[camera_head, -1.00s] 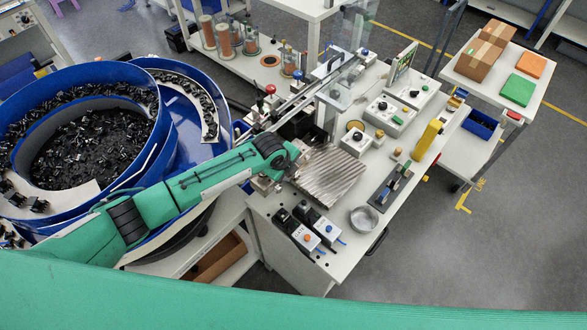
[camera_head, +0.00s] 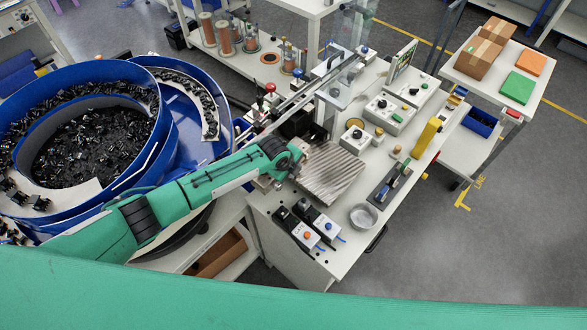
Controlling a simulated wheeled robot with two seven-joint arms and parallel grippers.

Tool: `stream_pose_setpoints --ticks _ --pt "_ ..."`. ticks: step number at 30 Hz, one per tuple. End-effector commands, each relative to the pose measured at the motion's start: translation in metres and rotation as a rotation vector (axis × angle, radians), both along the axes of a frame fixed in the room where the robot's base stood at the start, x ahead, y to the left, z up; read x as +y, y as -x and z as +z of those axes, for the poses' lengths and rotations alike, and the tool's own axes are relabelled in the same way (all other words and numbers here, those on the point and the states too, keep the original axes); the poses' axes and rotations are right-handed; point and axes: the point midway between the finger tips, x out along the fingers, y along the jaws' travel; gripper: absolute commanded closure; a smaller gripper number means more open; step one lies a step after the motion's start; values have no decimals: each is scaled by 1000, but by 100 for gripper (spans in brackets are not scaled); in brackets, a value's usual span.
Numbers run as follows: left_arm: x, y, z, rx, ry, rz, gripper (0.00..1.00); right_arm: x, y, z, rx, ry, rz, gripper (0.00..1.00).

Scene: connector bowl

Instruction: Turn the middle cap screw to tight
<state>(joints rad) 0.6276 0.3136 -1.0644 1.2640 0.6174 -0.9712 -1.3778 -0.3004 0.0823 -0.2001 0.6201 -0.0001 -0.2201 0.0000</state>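My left arm reaches in from the left, and its dark wrist (camera_head: 288,160) ends over the bench beside the ribbed metal plate (camera_head: 331,173). The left gripper's fingers are hidden below or behind the wrist, so I cannot see whether they hold anything. Small metal fittings (camera_head: 264,182) show just under the wrist at the plate's left edge. I cannot make out the middle cap screw or its neighbours; they are too small or covered. My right gripper is not in view.
A blue bowl feeder (camera_head: 158,165) full of black parts stands left of the bench. A green band crosses the bottom.

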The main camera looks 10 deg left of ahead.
Motion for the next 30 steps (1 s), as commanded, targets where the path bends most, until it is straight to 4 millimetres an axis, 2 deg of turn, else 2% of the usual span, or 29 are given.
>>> stream_pose_setpoints --ticks 7,14,30 --pt "-1 -2 1 32 -25 0 96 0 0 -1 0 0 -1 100" --pt "-3 -5 2 141 -104 -1 96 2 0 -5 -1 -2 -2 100" --pt "-7 -10 0 435 -315 1 96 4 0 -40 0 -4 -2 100"
